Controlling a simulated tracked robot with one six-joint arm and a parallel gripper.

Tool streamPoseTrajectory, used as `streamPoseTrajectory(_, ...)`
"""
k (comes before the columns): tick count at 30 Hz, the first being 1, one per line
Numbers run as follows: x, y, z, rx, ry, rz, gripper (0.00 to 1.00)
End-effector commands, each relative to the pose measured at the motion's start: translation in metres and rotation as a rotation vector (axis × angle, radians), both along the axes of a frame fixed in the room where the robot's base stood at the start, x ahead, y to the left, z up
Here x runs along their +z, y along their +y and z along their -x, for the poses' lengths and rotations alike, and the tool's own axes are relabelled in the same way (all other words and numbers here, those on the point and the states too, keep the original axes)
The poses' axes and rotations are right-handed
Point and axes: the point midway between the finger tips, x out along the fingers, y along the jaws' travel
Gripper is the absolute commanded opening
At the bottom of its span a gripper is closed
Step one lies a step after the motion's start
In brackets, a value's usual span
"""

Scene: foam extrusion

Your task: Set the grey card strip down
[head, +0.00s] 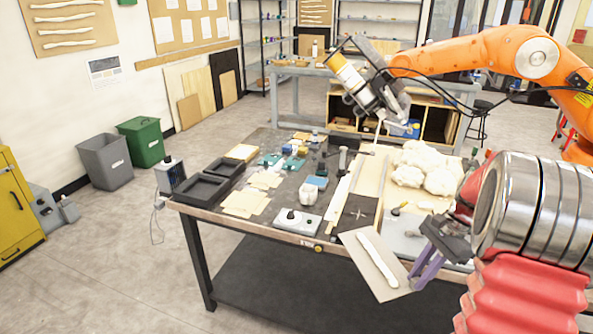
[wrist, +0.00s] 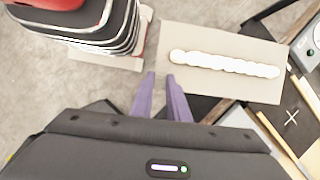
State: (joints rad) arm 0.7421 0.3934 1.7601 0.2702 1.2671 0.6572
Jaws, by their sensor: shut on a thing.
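The grey card strip (head: 362,269) carries a long white foam bead (head: 377,259) along its length. In the head view it shows tilted across the table's front edge, and its height above the table is hard to judge. My gripper (head: 416,278) has purple fingers, which are at the card's right end and shut on it. In the wrist view the card (wrist: 228,88) reaches out to the right of my fingertips (wrist: 161,76), with the bumpy bead (wrist: 225,64) facing up. The exact contact of the fingers with the card's corner is hard to make out.
The workbench (head: 262,226) holds dark trays (head: 203,189), a white control box (head: 298,221), a dark mat with a cross (head: 357,214) and white foam lumps (head: 424,167). An orange arm with a yellow tool (head: 347,73) hangs over the bench. The floor in front is clear.

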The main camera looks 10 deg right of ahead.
Motion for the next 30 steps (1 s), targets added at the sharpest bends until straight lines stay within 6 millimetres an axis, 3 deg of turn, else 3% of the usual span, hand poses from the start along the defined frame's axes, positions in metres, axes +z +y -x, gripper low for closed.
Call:
streamPoseTrajectory(7,-0.031,0.029,-0.033,0.390,0.007,-0.001,0.00)
streamPoseTrajectory(14,-0.067,0.076,-0.069,0.758,0.010,-0.005,0.00)
streamPoseTrajectory(22,-0.109,0.147,-0.100,1.108,0.015,-0.012,0.00)
streamPoseTrajectory(30,-0.149,0.229,-0.113,1.381,0.018,-0.016,0.00)
